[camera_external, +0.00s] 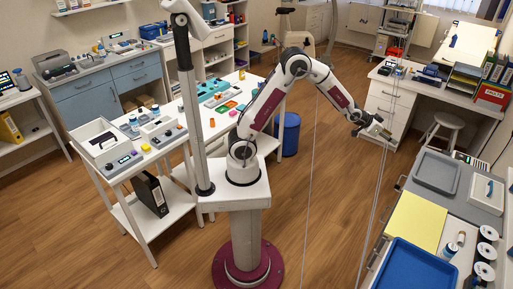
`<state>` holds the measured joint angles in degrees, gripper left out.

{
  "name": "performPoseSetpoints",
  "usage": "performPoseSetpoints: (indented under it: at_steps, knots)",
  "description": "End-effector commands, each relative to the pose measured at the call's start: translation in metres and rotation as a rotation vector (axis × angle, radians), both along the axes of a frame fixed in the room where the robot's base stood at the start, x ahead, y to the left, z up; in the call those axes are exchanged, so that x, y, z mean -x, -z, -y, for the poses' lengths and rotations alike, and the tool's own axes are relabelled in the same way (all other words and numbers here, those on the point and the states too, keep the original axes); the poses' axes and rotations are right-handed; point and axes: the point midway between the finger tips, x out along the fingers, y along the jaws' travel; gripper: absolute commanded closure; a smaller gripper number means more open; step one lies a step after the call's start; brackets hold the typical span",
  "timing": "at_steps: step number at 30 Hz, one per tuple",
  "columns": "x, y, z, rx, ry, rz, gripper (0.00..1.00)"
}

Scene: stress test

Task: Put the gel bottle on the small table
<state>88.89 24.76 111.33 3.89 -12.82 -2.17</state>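My gripper (386,134) hangs in the air at the end of my outstretched arm, in front of the white desk on the right. I cannot surely identify the gel bottle. Which table is the small one is unclear; a narrow white table (146,166) stands left of my base, and a low round white stool (448,120) stands by the desk.
The lower-right bench carries a blue tray (412,268), a yellow sheet (415,220), a grey tray (437,171) and several spools (485,252). A white table with colourful boxes (222,97) and a blue bin (287,134) stand behind my arm. The wooden floor between is clear.

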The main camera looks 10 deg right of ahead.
Motion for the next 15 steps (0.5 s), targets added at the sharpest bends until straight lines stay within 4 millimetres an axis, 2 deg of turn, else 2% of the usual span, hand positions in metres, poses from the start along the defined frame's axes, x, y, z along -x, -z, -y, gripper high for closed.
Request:
performPoseSetpoints:
  at_steps: [1,6,11,15]
  knots:
    - [-0.027,-0.009,-0.009,-0.006,-0.041,0.001,0.64]
    - [-0.1,-0.029,-0.044,-0.043,-0.161,-0.001,0.64]
    - [-0.162,-0.045,-0.086,-0.079,-0.273,-0.006,0.64]
    - [-0.209,-0.058,-0.129,-0.107,-0.371,-0.015,0.64]
